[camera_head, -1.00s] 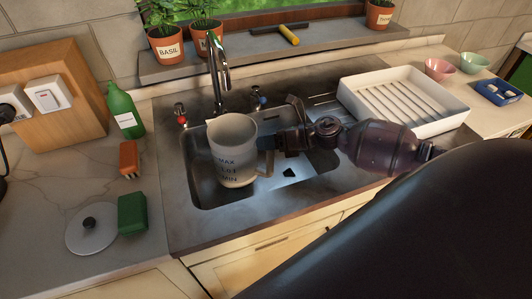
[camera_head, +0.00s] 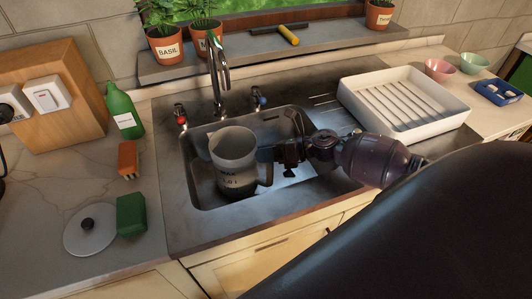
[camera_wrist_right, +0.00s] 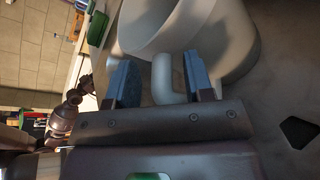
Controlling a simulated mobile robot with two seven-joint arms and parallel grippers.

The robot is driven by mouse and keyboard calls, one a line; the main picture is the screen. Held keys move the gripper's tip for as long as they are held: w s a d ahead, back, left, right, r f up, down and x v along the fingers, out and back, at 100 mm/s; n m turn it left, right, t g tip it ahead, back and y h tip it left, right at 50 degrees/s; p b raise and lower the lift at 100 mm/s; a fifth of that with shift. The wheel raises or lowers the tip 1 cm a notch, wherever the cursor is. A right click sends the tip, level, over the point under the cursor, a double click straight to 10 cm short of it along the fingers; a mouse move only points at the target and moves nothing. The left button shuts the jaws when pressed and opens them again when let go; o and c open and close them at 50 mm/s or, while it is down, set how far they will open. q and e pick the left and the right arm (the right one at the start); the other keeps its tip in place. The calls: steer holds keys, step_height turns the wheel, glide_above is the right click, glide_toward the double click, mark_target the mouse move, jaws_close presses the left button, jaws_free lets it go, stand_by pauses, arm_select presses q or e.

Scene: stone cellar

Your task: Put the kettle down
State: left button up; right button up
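The grey-white kettle (camera_head: 233,150) is upright inside the left part of the sink basin (camera_head: 200,182), low down, with its lower part in shadow. Its base seems to be on the basin floor, though contact is hard to see. Its handle faces right, towards my right gripper (camera_head: 272,158). In the right wrist view the handle (camera_wrist_right: 167,80) sits between the two blue fingertips of the right gripper (camera_wrist_right: 160,82). The fingers are apart, with a visible gap beside the left one.
The tap (camera_head: 218,75) rises behind the kettle. A white drying tray (camera_head: 455,110) stands right of the sink. On the left counter are a green bottle (camera_head: 124,110), a green sponge (camera_head: 131,214), an orange block (camera_head: 128,158) and a round lid (camera_head: 90,232).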

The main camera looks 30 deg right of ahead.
steer(key=shift+r, duration=0.1)
steer(key=shift+s+d, duration=0.1)
steer(key=shift+d, duration=0.05)
steer(key=shift+b+v, duration=0.65)
steer(key=shift+v, duration=5.15)
steer(key=shift+r, duration=0.1)
